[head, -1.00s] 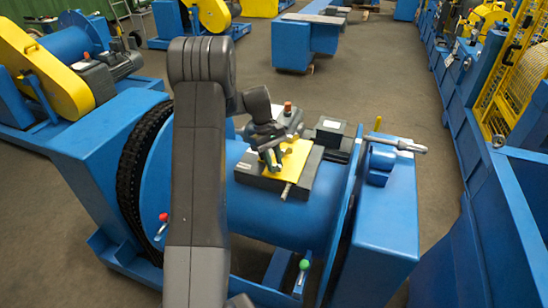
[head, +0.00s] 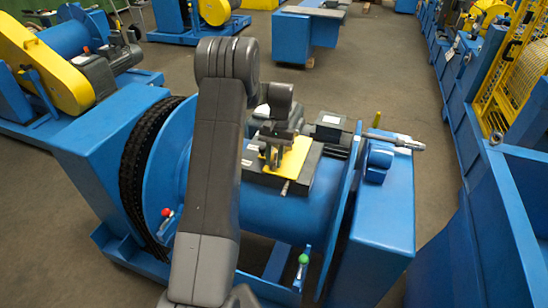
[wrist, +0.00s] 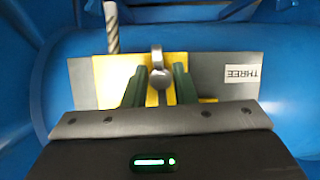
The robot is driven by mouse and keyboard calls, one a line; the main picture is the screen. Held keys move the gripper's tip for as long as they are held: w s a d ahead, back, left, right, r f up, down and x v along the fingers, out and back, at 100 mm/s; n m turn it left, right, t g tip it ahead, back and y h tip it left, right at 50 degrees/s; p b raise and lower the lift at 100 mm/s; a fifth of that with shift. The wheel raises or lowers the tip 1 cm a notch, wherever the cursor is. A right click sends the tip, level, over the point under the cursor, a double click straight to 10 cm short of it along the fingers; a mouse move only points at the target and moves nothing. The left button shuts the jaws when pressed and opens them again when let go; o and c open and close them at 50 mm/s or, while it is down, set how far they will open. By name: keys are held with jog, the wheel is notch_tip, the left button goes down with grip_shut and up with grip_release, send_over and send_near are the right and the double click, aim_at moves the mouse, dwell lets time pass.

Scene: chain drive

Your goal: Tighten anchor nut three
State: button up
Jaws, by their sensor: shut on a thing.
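The grey block marked THREE (wrist: 240,95) lies on the blue drum, with a yellow plate (wrist: 113,75) on it. The label reads upside down in the wrist view. In the head view the yellow plate (head: 296,158) is on top of the drum. My gripper (wrist: 158,82), with green fingers, is shut on a small round-ended metal piece (wrist: 156,60) over the plate. I cannot tell whether this is the nut or its handle. My gripper also shows in the head view (head: 275,158). A grey ridged rod (wrist: 111,25) sticks out beside the yellow plate.
The blue drum (head: 300,215) sits between a black-chained wheel (head: 135,180) and a blue end housing (head: 385,225). A red-knobbed lever (head: 166,213) and a green-knobbed lever (head: 303,260) stand in front. A metal spindle (head: 400,140) is at the right. Open floor (head: 420,90) lies beyond.

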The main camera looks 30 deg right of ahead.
jog(key=m+t, duration=0.1)
jog(key=m, duration=0.1)
jog(key=m+t, duration=0.1)
jog(key=m, duration=0.2)
jog(key=shift+d+r+m+y, duration=0.2)
jog(key=shift+m+y, duration=0.1)
jog(key=shift+y, duration=0.1)
jog(key=m+t, duration=0.2)
jog(key=m, duration=0.4)
jog(key=shift+a, duration=0.1)
jog(key=m+t, duration=0.1)
jog(key=m, duration=0.2)
jog(key=m+t+h+p, duration=0.1)
jog(key=m, duration=0.2)
jog(key=shift+w+m, duration=0.1)
jog(key=shift+m, duration=0.2)
jog(key=shift+t, duration=0.3)
jog(key=o, duration=0.7)
jog(key=shift+f, duration=0.1)
jog(key=shift+c, duration=0.2)
jog(key=b+v, duration=0.1)
jog(key=v, duration=1.3)
jog(key=shift+a, duration=0.3)
